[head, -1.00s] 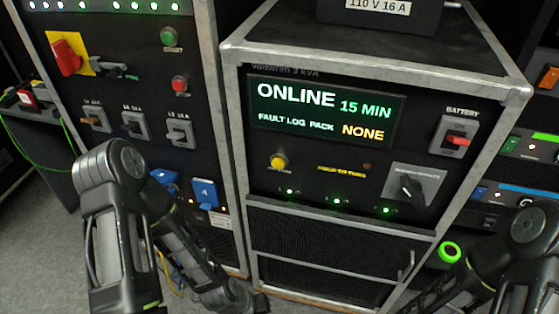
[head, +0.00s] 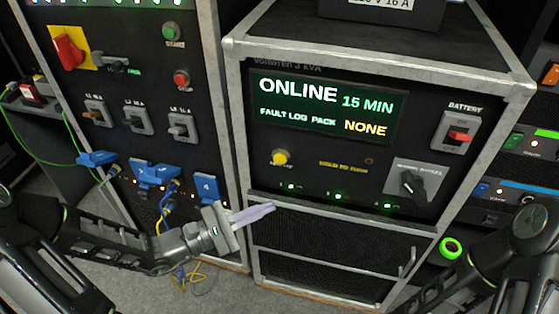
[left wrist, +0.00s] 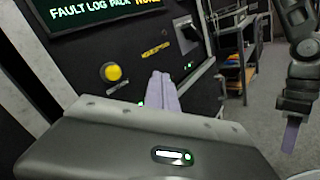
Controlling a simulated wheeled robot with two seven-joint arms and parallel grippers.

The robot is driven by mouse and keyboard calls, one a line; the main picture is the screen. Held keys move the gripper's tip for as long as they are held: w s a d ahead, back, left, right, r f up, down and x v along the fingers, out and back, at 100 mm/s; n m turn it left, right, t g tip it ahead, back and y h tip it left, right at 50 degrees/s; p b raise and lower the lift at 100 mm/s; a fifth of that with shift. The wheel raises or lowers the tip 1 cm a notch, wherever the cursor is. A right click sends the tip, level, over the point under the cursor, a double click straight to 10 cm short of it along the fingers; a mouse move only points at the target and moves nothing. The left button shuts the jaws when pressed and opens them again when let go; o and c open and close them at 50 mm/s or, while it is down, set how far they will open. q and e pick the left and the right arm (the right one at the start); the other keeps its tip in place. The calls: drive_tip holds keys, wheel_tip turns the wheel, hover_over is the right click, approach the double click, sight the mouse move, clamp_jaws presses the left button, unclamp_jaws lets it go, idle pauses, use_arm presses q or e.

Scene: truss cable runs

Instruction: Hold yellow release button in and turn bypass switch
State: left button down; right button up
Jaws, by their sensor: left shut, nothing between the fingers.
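The yellow release button (head: 279,157) is on the left of the black UPS panel, below the display; it also shows in the left wrist view (left wrist: 113,72). The bypass switch (head: 412,183) is a dark knob on a grey plate at the panel's lower right, its plate partly visible in the left wrist view (left wrist: 187,32). My left gripper (head: 268,210) is shut and empty, its lavender fingers below and left of the button, apart from it in the picture. My right gripper (left wrist: 292,135) shows at the right of the left wrist view; its jaw state is unclear.
The display (head: 325,108) reads ONLINE, 15 MIN, fault log pack NONE. A red battery switch (head: 459,136) is at upper right. The left cabinet carries breakers (head: 138,120) and blue plugs (head: 205,190) near my left arm. Grey frame edges border the panel.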

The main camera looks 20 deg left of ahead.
sight(280, 159)
use_arm(q)
drive_tip(key=shift+w+a+r+t, duration=0.1)
drive_tip(key=shift+a+r+t, duration=0.15)
drive_tip(key=shift+r, duration=0.35)
drive_tip(key=shift+w+a+r+t, duration=0.1)
drive_tip(key=shift+r+t, duration=0.25)
drive_tip(key=shift+r, duration=0.2)
drive_tip(key=shift+w, duration=0.15)
drive_tip(key=w, duration=0.8)
drive_tip(key=shift+w, duration=0.25)
drive_tip(key=shift+w, duration=0.15)
idle(1.2)
drive_tip(key=shift+w, duration=0.25)
